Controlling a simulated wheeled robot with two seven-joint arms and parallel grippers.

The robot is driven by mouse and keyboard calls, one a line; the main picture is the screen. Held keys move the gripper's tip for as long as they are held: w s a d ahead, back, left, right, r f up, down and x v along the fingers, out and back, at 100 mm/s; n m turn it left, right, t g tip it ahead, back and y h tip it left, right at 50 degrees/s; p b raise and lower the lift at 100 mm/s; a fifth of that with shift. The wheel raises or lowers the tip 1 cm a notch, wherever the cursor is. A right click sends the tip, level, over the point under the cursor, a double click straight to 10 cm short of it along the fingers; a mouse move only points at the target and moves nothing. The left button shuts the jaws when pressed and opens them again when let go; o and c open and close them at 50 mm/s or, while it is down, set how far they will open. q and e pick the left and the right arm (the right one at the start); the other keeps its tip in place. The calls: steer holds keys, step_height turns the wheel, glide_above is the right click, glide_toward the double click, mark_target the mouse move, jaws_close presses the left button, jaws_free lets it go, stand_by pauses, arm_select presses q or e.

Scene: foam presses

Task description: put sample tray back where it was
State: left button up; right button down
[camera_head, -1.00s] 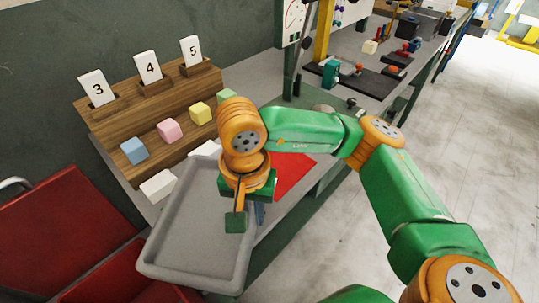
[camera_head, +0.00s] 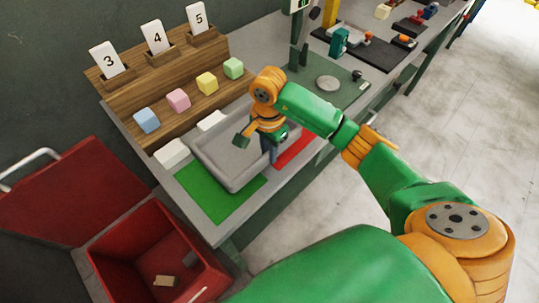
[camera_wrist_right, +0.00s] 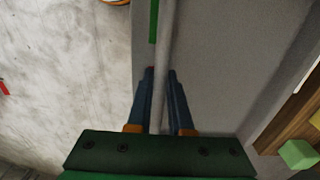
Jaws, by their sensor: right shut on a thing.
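The grey sample tray (camera_head: 208,158) is over the bench beside the wooden rack. It overlaps a green mat (camera_head: 222,205), whose near part shows in front of it. A red mat (camera_head: 298,150) shows at its right. I cannot tell whether the tray touches the bench. My right gripper (camera_head: 270,158) is shut on the tray's right rim. In the right wrist view, the blue fingers (camera_wrist_right: 161,95) pinch the rim from both sides, and the tray's grey floor (camera_wrist_right: 225,70) is to the right. My left gripper is not in view.
The wooden rack (camera_head: 200,97) holds several coloured cubes and cards 3, 4 and 5. White blocks (camera_head: 172,153) lie between rack and tray. A dark green plate (camera_head: 345,98) with a round disc lies behind.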

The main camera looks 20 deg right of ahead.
steer(key=f, duration=0.1)
steer(key=f+p, duration=0.1)
steer(key=f, duration=0.1)
steer(key=shift+w+d+f+p, duration=0.15)
steer(key=shift+d+f+p, duration=0.15)
steer(key=shift+p, duration=0.1)
steer(key=shift+f, duration=0.1)
steer(key=shift+f, duration=0.1)
steer(key=shift+f+b, duration=0.35)
steer(key=shift+b, duration=0.3)
steer(key=c, duration=0.8)
jaws_free()
steer(key=shift+r, duration=0.1)
steer(key=shift+a, duration=0.1)
